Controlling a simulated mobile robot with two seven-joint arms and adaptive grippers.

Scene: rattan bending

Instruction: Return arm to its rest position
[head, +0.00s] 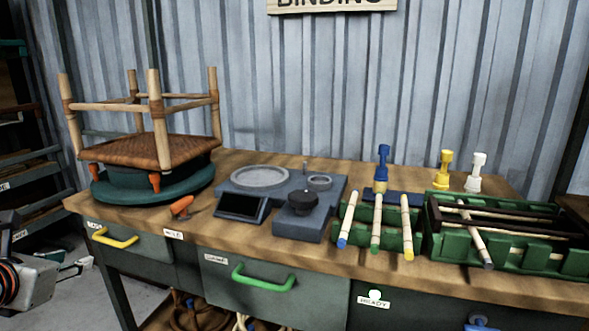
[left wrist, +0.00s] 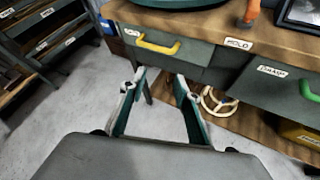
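My left gripper (head: 77,268) is low at the left edge of the head view, beside and below the left end of the workbench (head: 420,262). In the left wrist view my left gripper (left wrist: 160,84) has its two fingers spread apart with nothing between them. My right gripper does not show in either view.
An upturned rattan stool frame (head: 150,150) sits on a round green turntable (head: 115,190). A grey fixture (head: 300,225), several sticks with coloured tips and a green rack (head: 545,260) are on the bench. The yellow drawer handle (left wrist: 158,45) is just beyond my left fingers.

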